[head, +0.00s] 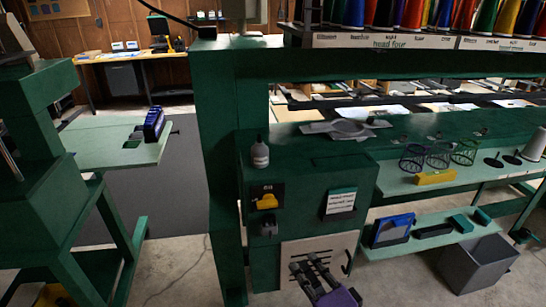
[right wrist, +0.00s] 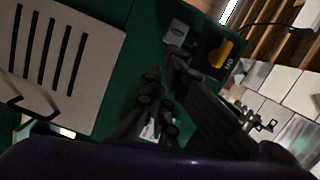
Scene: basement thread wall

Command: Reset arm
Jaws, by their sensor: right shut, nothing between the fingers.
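My right gripper (head: 307,263) is at the bottom middle of the head view, in front of the white slotted panel (head: 318,254) on the green machine cabinet (head: 300,180). It is shut and holds nothing. In the right wrist view its dark fingers (right wrist: 166,68) reach up from the purple gripper body, with the slotted panel (right wrist: 62,55) to the left and the yellow switch (right wrist: 221,54) to the upper right. I cannot tell whether the fingers touch the cabinet. My left gripper is not in view.
The cabinet carries a yellow rotary switch (head: 266,202) and a bottle (head: 260,153) on top. A shelf (head: 400,185) with wire cups and a yellow block (head: 435,178) extends right. A grey bin (head: 480,262) stands below. A green table (head: 112,142) is left, with open floor between.

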